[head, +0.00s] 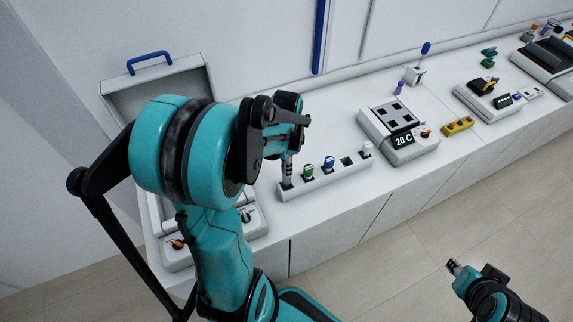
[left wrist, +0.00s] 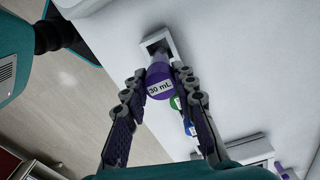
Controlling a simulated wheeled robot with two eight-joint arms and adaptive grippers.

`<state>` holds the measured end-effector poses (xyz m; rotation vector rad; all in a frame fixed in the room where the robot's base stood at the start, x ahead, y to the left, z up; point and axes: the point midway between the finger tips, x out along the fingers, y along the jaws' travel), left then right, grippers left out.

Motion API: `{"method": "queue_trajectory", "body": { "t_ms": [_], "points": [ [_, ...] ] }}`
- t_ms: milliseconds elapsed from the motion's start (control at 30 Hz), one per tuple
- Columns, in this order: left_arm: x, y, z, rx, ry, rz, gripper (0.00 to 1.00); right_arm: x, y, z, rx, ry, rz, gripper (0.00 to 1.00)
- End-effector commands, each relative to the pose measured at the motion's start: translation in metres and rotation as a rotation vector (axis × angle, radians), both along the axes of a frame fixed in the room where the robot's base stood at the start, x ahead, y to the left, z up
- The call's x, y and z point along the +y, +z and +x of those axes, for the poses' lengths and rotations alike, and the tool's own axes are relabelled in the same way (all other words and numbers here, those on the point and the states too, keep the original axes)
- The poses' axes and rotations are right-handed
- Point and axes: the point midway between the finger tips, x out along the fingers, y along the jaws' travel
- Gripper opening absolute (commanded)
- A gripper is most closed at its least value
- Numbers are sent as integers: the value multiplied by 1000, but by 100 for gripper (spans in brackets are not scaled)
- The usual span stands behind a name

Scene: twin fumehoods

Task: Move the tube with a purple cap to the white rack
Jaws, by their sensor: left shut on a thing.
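The tube with a purple cap (left wrist: 160,84) shows in the left wrist view between my left gripper's fingers (left wrist: 158,92); the cap reads "30 mL". In the head view its pale body (head: 287,172) hangs below my left gripper (head: 289,152), upright at the left end slot of the white rack (head: 325,183). I cannot tell how deep its lower end sits in the slot. The rack also holds green-, blue- and white-capped tubes, with one empty slot between blue and white. My right gripper (head: 453,267) is empty over the floor at lower right; its opening is unclear.
A heater block reading 20 C (head: 399,127) stands right of the rack. A yellow rack (head: 457,127) and other devices stand farther right. An open-lidded device (head: 154,87) is behind my left arm. The counter's front edge runs close to the rack.

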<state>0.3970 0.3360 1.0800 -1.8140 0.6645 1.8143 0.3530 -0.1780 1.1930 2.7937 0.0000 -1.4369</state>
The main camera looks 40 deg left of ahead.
Motion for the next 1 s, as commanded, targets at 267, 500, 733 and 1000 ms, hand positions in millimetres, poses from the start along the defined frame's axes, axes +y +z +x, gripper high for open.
{"method": "queue_trajectory", "body": {
  "t_ms": [267,500,733,1000],
  "points": [
    [0,0,0,0,0,0,0,0,-2,0,0,0,0,32],
    [0,-2,0,0,0,0,0,0,-3,0,0,0,0,32],
    [0,-8,0,0,0,0,0,0,-9,0,0,0,0,32],
    [0,-15,0,0,0,0,0,0,-15,0,0,0,0,32]
  ]
}}
